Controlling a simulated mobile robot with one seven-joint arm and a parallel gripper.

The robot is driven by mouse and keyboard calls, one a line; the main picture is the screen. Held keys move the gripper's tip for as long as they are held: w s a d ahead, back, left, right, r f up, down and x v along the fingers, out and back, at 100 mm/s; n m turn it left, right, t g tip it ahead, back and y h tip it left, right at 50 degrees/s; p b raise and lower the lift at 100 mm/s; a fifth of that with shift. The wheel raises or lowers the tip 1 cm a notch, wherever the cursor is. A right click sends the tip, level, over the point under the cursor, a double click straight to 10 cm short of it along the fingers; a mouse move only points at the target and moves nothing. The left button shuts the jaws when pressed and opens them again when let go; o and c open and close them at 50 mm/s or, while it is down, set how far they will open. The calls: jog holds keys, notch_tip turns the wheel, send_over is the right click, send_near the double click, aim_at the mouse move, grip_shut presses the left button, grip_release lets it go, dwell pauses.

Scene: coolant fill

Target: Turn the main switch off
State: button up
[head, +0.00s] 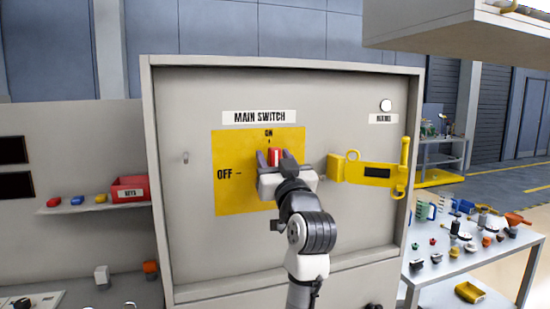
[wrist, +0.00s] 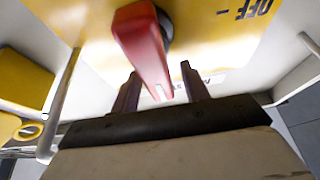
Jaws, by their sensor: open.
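The main switch has a red handle (head: 274,156) on a yellow plate (head: 230,146) marked ON at the top and OFF at the left. The handle points up toward ON. My gripper (head: 272,159) is in front of the plate with its fingers to either side of the handle. In the wrist view the red handle (wrist: 143,45) reaches toward the space between the open fingers of my gripper (wrist: 160,88). Whether a finger touches the handle I cannot tell. The switch hub is mostly hidden behind my gripper in the head view.
A yellow hasp-like bracket (head: 370,173) is fixed at the panel's right, close to my gripper. A round white lamp (head: 385,105) is above it. A red KEYS bin (head: 130,189) sits on the left shelf. A cluttered table (head: 470,258) stands at the right.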

jog(key=shift+c, duration=0.2)
jog(key=c, duration=0.9)
jog(key=shift+c, duration=0.2)
